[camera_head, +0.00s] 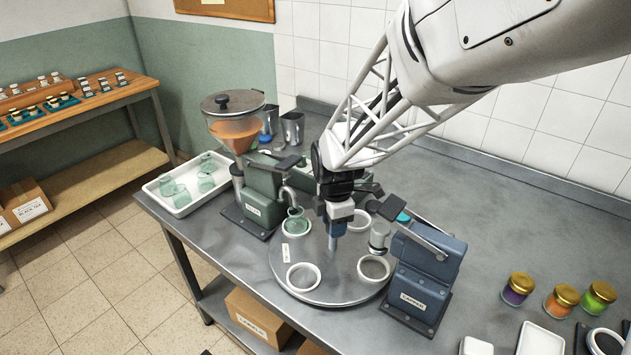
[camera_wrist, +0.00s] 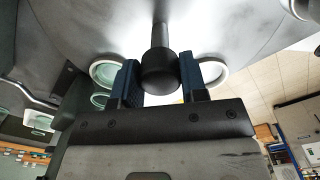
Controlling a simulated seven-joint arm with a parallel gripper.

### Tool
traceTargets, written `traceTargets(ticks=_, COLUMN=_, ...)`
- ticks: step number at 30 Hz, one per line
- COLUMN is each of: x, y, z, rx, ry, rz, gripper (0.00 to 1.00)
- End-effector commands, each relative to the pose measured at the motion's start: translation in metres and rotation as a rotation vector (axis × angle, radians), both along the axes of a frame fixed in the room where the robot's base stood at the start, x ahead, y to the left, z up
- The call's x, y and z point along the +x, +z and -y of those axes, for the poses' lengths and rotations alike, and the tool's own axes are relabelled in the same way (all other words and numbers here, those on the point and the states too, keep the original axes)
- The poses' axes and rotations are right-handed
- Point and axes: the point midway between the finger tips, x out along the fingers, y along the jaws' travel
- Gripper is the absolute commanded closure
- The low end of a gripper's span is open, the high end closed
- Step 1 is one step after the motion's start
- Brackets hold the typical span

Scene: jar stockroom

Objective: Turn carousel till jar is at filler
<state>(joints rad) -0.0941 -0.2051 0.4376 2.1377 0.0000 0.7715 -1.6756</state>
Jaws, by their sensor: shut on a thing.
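The carousel (camera_head: 325,291) is a round grey disc with several white ring seats along its rim. A greenish glass jar (camera_head: 295,224) stands in the ring seat on the filler's side, close under the spout (camera_head: 287,195). From this angle I cannot tell whether it is exactly centred. The green filler (camera_head: 262,202) carries a hopper of orange-brown contents. My gripper (camera_head: 334,228) is over the disc, its blue fingers shut on the carousel's upright handle. In the wrist view the handle's dark knob (camera_wrist: 159,72) sits between the fingers.
The blue capper (camera_head: 428,275) stands right of the carousel, its head over the rim. A white tray (camera_head: 153,188) of green jars is left of the filler. Several gold-lidded jars (camera_head: 565,298) stand at the right. The steel bench behind the capper is clear.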

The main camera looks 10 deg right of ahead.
Motion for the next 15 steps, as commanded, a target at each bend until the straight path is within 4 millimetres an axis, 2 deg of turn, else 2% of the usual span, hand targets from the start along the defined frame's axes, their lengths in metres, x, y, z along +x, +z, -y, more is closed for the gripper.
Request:
traceTargets(ticks=7, x=0.0007, y=0.0014, z=-0.0001, rx=0.000, ry=-0.001, rz=0.002, gripper=1.00)
traceTargets(ticks=8, x=0.0007, y=0.0014, z=-0.0001, rx=0.000, ry=-0.001, rz=0.002, gripper=0.56)
traceTargets(ticks=12, x=0.0004, y=0.0009, z=-0.0001, rx=0.000, ry=-0.001, rz=0.001, gripper=0.35)
traceTargets(ticks=15, x=0.0003, y=0.0007, z=-0.0001, rx=0.000, ry=-0.001, rz=0.001, gripper=0.35)
